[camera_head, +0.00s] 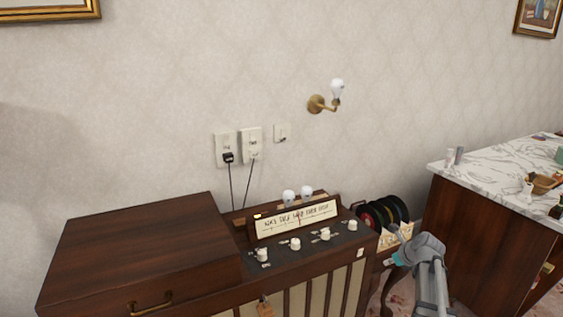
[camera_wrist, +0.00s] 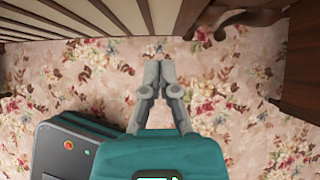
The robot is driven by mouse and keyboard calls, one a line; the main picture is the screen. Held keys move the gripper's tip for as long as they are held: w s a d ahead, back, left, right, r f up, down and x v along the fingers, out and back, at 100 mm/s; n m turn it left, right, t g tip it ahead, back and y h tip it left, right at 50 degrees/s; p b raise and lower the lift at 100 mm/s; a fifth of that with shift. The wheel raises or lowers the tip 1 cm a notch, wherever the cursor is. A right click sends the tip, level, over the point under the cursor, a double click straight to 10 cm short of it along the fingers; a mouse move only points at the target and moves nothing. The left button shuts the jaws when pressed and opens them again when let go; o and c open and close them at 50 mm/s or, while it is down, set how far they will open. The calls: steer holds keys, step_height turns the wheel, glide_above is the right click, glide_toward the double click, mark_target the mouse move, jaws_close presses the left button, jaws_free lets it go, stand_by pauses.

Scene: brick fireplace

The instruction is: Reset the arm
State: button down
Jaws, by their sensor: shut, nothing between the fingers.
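In the wrist view my gripper (camera_wrist: 159,64) points over the flowered carpet (camera_wrist: 240,75). Its two grey fingers meet at the tips, and nothing is between them. The gripper is shut and empty.
A wooden radio cabinet (camera_head: 200,262) with white knobs stands at the left. Dark discs (camera_head: 383,213) stand in a rack beside it. A marble-topped counter (camera_head: 490,170) with small items is at the right. A lamp (camera_head: 336,92) is on the wall.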

steer(key=s+a+f+n+g+h, duration=0.1)
steer(key=s+a+n+g, duration=0.1)
steer(key=s+a+n, duration=0.7)
steer(key=s+a+f+n+g+h, duration=0.1)
steer(key=s+a+n+g, duration=0.15)
steer(key=a+n, duration=0.75)
steer(key=s+a+f+n+g+h, duration=0.1)
steer(key=s+a+f+n+g, duration=0.3)
steer(key=n, duration=0.9)
step_height(320, 180, up, 24)
steer(key=a+t+p, duration=0.1)
steer(key=a+p, duration=0.1)
steer(key=p, duration=2)
steer(key=shift+s+r+m, duration=0.25)
steer(key=shift+s+m, duration=0.05)
steer(key=shift+s, duration=0.15)
steer(key=c, duration=1.3)
jaws_free()
steer(key=shift+t, duration=0.25)
steer(key=shift+c, duration=0.2)
